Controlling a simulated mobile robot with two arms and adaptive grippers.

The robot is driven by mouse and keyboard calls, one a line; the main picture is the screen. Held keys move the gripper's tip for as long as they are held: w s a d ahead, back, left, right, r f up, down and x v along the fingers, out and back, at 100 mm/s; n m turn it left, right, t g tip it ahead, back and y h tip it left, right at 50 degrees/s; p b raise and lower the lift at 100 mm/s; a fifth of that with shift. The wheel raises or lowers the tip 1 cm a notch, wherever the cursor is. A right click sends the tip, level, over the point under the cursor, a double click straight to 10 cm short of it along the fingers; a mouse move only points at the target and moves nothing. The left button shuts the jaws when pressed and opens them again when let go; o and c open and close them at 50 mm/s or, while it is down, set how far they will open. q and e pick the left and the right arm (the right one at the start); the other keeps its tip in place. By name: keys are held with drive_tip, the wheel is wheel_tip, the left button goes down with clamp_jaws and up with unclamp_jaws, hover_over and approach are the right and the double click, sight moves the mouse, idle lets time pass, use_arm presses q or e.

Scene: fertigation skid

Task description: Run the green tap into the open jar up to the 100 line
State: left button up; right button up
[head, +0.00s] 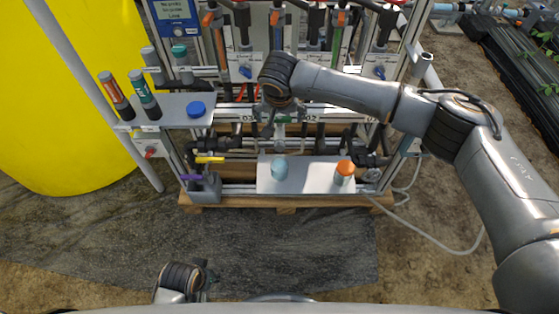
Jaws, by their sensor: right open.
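A small pale-blue jar (279,168) stands on the white shelf (312,184) low on the skid; its 100 line is too small to make out. A second jar with an orange top (344,171) stands to its right. My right gripper (272,122) is open and points down above and slightly behind the pale-blue jar, apart from it. A bit of green shows beside the gripper, but I cannot tell whether it is the green tap. My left gripper (203,276) shows only partly at the bottom edge, away from the skid; its fingers are unclear.
Yellow (210,160) and purple (190,177) handles sit above a grey container (205,189). A yellow tank (70,100) fills the left. The ground mat in front is clear.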

drive_tip(key=shift+r, duration=0.1)
drive_tip(key=v, duration=1.1)
drive_tip(key=shift+s+r, duration=0.2)
drive_tip(key=shift+r, duration=0.15)
drive_tip(key=shift+f, duration=0.1)
